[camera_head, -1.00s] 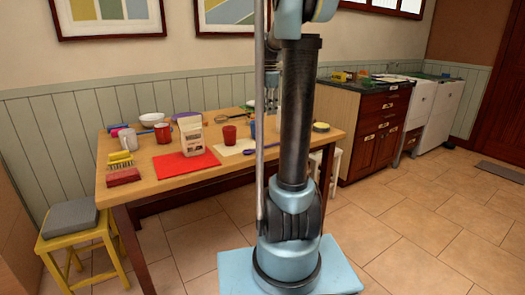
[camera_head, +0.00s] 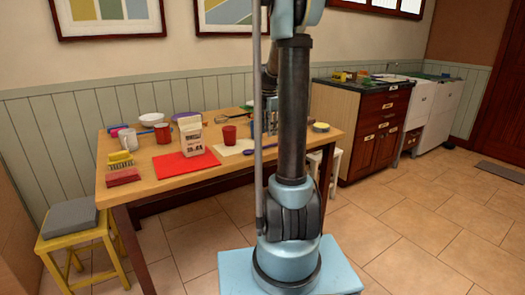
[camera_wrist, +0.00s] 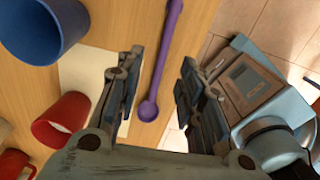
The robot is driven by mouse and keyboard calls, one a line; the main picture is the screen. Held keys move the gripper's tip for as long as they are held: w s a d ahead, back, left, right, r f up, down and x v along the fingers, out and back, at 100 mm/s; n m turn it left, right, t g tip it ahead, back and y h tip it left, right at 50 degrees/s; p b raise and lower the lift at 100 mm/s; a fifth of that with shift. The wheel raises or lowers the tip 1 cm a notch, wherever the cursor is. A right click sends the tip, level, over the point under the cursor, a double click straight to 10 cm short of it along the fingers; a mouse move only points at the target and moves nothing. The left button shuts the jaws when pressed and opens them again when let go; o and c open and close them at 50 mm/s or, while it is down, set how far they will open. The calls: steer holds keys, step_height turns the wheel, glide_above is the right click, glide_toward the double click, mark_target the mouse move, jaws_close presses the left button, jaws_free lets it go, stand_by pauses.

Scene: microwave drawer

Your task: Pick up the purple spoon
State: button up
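The purple spoon (camera_wrist: 165,55) lies on the wooden table in the wrist view, its bowl toward the bottom of the picture and its handle running up past the top edge. In the head view a piece of the spoon (camera_head: 249,151) shows beside a pale sheet; the rest is behind my arm. My gripper (camera_wrist: 160,95) is open and empty in the wrist view. Its two fingers appear on either side of the spoon, apart from it. In the head view my gripper is largely hidden by my own column.
A blue cup (camera_wrist: 38,28) and a red cup (camera_wrist: 62,118) stand left of my gripper in the wrist view. The pale sheet (camera_wrist: 85,68) lies under the left finger. The table's edge (camera_wrist: 208,25) is close on the right. A carton (camera_head: 191,136) stands on a red mat (camera_head: 175,167).

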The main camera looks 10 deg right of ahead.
mark_target(263, 148)
steer(key=shift+s+d+f, duration=0.1)
steer(key=shift+f, duration=1.55)
steer(key=shift+s+d+f, duration=0.1)
steer(key=shift+f, duration=1.55)
steer(key=shift+c, duration=0.6)
jaws_close()
